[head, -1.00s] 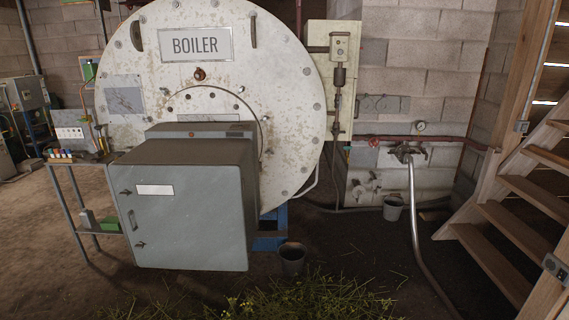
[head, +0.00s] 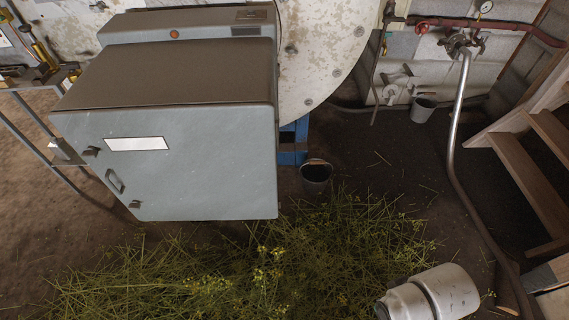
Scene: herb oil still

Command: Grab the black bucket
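A dark bucket (head: 316,178) stands upright on the floor just right of the grey burner box, at the far edge of the cut herbs. Its open top and dark inside show, with a thin handle at the rim. A second, greyer bucket (head: 423,110) stands farther back by the wall, below the pipe valve. Neither is clearly pure black. My gripper is not in view; a light grey rounded part at the bottom right looks like my arm.
The burner box (head: 180,150) on the boiler (head: 325,50) fills the left. A herb heap (head: 330,240) covers the front floor. A metal pipe (head: 456,120) runs down to a hose at the right, beside wooden stairs (head: 530,180). Dark floor (head: 375,150) between the buckets is mostly clear.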

